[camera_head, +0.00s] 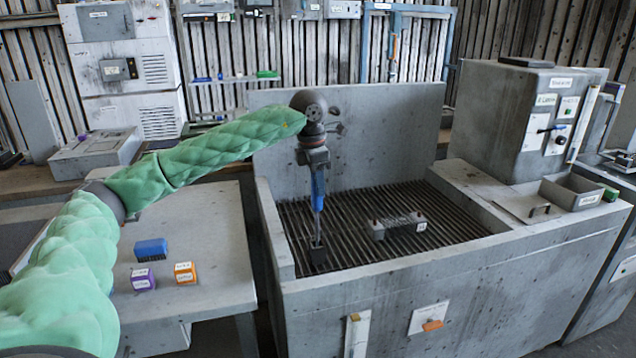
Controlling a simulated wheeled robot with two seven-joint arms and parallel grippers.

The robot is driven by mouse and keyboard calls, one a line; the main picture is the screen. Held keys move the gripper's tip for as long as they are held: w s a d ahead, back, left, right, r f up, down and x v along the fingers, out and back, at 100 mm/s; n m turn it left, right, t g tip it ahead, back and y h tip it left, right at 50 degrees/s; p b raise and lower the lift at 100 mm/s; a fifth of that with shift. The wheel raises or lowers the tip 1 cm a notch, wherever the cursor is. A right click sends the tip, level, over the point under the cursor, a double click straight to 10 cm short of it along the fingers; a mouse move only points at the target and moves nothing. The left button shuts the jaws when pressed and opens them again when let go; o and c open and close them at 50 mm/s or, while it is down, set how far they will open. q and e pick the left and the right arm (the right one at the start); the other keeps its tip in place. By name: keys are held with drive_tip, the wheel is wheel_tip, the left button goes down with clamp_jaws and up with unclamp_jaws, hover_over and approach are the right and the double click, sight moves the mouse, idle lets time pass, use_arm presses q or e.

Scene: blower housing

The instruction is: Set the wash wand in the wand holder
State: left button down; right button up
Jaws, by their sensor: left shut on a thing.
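My left gripper (316,166) points down over the left part of the grated wash basin (345,293). It is shut on the blue handle of a tool, which looks like the wash wand (319,188). The wand hangs nearly upright, with a thin grey shaft below the handle. The shaft's lower end meets a small dark block (318,256) at the grate. I cannot tell whether this block is the wand's head or a separate holder. No wand holder can be named for sure. My right gripper is out of view.
A grey block with dark knobs (397,225) sits mid-grate. A grey control box (528,115) and an open tray (571,192) stand on the right ledge. The left table holds a blue brush (150,249), a purple box (143,280) and an orange box (185,272). The right grate is clear.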

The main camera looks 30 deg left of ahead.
sight(318, 206)
use_arm(q)
drive_tip(key=shift+f+b, duration=0.5)
drive_tip(key=shift+f, duration=0.2)
drive_tip(key=shift+f+b, duration=0.4)
drive_tip(key=shift+f, duration=0.65)
drive_tip(key=shift+f+b, duration=0.35)
drive_tip(key=shift+b, duration=0.1)
drive_tip(key=shift+f+b, duration=0.4)
drive_tip(key=shift+f, duration=0.25)
idle(0.3)
drive_tip(key=shift+f+b, duration=0.45)
drive_tip(key=shift+f, duration=0.4)
idle(0.3)
drive_tip(key=c, duration=1.1)
unclamp_jaws()
